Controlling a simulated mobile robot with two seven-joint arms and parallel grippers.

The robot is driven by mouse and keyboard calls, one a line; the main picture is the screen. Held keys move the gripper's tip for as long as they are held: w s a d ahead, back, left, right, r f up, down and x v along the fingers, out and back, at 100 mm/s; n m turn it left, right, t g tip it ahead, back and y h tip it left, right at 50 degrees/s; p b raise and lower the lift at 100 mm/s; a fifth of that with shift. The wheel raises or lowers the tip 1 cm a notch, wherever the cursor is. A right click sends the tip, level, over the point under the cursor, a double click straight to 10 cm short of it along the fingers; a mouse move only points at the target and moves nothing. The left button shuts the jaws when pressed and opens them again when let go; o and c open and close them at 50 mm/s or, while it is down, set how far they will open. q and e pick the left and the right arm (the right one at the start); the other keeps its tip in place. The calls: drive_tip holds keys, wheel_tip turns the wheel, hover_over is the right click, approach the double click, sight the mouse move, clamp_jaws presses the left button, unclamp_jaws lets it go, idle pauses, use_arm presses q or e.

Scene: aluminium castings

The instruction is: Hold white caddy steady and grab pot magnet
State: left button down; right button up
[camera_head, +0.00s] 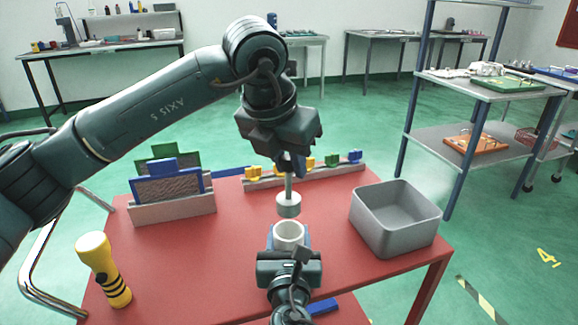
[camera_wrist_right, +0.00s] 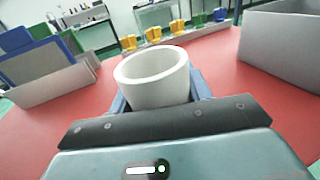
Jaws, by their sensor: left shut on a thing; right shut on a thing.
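The white caddy (camera_head: 288,236) is a round, open-topped cup above the red table's near middle. My right gripper (camera_head: 289,246) is shut on it, with blue fingers on either side. In the right wrist view the caddy (camera_wrist_right: 155,80) stands roughly upright between the fingers, with its rim towards the camera; its inner floor is hidden. The pot magnet (camera_head: 289,205) is a grey disc with a thin upright stem. My left gripper (camera_head: 292,168) points down and is shut on the stem's top. The magnet hangs just above the caddy in the head view, apart from it.
A grey open bin (camera_head: 398,240) stands on the red table (camera_head: 215,270), to the right. Framed panels in a rack (camera_head: 172,207) stand left. A yellow flashlight (camera_head: 103,268) is at the near left. A rail with coloured pieces (camera_head: 330,173) lies along the back.

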drive_tip(key=o, duration=1.1)
